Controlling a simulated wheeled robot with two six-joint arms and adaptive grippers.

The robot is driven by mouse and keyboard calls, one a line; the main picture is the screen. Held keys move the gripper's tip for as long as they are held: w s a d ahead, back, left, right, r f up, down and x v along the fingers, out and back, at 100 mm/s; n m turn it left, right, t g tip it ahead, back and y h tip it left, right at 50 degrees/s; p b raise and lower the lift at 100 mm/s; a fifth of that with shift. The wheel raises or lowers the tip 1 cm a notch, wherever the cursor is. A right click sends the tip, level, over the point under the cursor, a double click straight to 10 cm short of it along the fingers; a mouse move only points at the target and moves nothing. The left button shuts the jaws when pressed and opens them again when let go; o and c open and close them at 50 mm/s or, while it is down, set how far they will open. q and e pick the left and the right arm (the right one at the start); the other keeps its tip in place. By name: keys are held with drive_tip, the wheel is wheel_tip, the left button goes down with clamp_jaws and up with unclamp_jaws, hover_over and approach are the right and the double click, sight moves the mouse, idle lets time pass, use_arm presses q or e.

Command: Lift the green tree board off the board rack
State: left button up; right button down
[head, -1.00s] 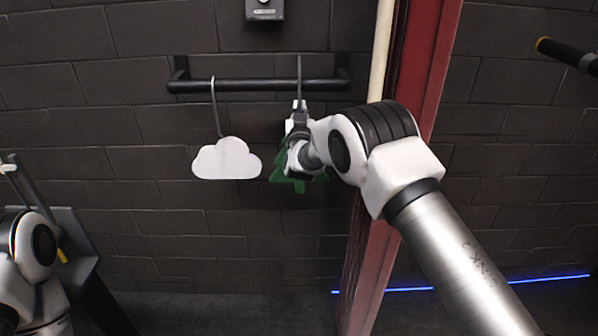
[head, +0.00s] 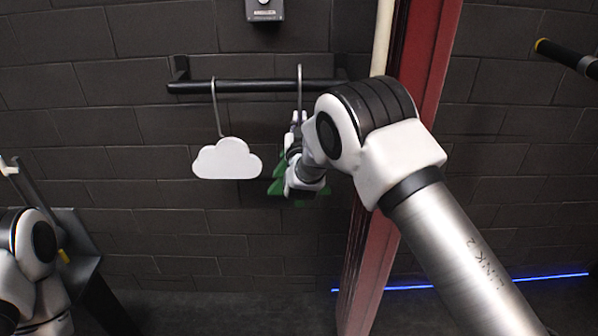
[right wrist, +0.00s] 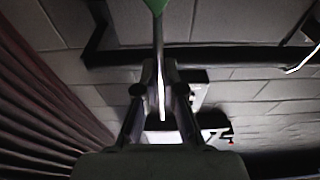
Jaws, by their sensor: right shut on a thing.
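The green tree board (head: 277,187) is mostly hidden behind my right gripper and wrist in the head view. Its grey hook (head: 300,76) rises above the bar of the board rack (head: 250,86), higher than the cloud's hook. I cannot tell whether it touches the bar. My right gripper (head: 298,122) is shut on the tree board's hook. In the right wrist view the fingers (right wrist: 161,92) close around the thin hook, with a green tip of the board at the top edge.
A white cloud board (head: 227,159) hangs by its own hook left of the tree board. A red post (head: 425,60) and a pale pipe stand close to the right of the rack. A grey box (head: 264,10) is on the brick wall above.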

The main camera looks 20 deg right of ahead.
drive_tip(key=r+v, duration=0.1)
drive_tip(key=v, duration=0.6)
drive_tip(key=shift+s+r+p, duration=0.35)
drive_tip(key=shift+s, duration=0.1)
drive_tip(key=shift+a, duration=0.1)
